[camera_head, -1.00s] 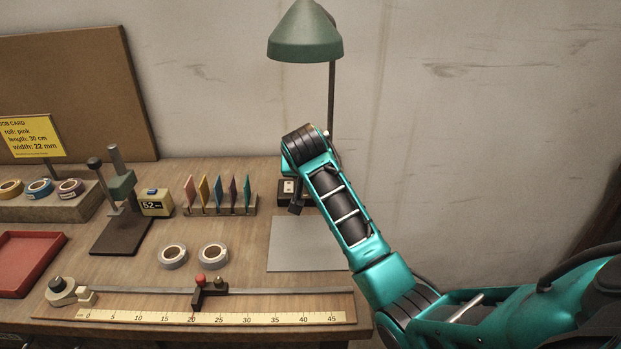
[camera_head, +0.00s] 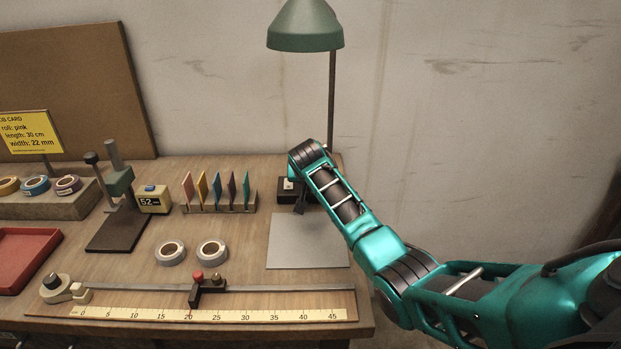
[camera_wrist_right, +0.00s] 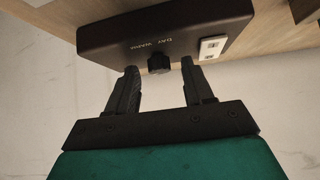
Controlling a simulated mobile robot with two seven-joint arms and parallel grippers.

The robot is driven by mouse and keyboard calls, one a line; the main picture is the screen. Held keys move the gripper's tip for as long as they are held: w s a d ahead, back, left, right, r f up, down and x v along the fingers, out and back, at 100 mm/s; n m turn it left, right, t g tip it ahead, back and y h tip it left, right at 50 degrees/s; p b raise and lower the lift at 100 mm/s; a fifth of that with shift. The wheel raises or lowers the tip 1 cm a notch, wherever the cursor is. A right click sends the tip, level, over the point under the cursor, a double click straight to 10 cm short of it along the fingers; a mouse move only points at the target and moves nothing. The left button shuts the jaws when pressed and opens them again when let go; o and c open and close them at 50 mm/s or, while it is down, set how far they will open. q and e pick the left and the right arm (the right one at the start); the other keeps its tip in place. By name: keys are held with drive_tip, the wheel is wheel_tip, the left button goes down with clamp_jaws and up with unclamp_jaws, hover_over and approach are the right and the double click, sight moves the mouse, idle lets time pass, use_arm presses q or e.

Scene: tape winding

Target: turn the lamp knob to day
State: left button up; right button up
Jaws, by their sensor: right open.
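The desk lamp (camera_head: 304,28) has a green shade on a thin post at the back right of the bench. Its dark base box (camera_head: 288,192) is partly hidden by my right arm in the head view. In the right wrist view the base (camera_wrist_right: 165,28) shows "DAY" and "WARM" labels, with a dark round knob (camera_wrist_right: 159,63) below them. My right gripper (camera_wrist_right: 160,72) is open, with its two fingers on either side of the knob and gaps visible on both sides. My left gripper is not in view.
A white switch plate (camera_wrist_right: 211,47) is on the base near the right finger. A grey mat (camera_head: 308,245) lies in front of the lamp. Colored cards in a rack (camera_head: 220,208) stand to its left. Two tape rolls (camera_head: 171,253) and a ruler rail (camera_head: 250,289) lie nearer the front.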

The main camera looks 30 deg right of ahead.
drive_tip(key=c, duration=0.6)
clamp_jaws()
